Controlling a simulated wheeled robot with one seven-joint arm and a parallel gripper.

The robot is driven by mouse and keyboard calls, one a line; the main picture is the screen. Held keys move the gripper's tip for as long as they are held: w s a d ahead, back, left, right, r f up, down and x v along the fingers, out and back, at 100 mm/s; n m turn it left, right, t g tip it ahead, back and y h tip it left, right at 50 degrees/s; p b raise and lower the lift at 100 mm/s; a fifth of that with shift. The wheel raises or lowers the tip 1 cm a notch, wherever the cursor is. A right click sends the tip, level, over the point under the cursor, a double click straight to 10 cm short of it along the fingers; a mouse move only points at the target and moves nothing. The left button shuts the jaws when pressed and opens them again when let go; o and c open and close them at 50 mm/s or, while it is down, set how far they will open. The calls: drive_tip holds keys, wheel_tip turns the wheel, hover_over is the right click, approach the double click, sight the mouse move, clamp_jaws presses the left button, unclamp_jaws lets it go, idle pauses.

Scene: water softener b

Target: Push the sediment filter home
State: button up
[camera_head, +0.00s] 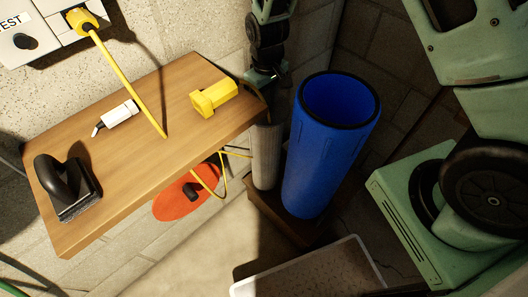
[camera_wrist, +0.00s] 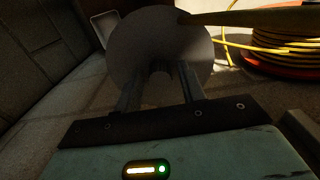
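A pale grey cylinder, which looks like the sediment filter (camera_head: 265,158), stands upright close to the left of the blue open-topped housing (camera_head: 318,165). My gripper (camera_head: 264,80) points down just above the cylinder, beside the shelf's right end. In the wrist view, a round grey face (camera_wrist: 160,40), apparently the filter's end, lies ahead of the fingertips.
A wooden shelf (camera_head: 150,150) carries a yellow fitting (camera_head: 213,97), a white item (camera_head: 118,114) and a black-handled tool (camera_head: 68,188). An orange reel (camera_head: 185,200) with yellow cable is below. A grey tray (camera_head: 310,275) lies in front. Green machinery (camera_head: 440,215) fills the right.

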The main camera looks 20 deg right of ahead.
drive_tip(key=c, duration=0.9)
drive_tip(key=shift+o, duration=0.2)
wheel_tip(320, 180, up, 52)
drive_tip(key=p, duration=4)
drive_tip(key=shift+f, duration=0.15)
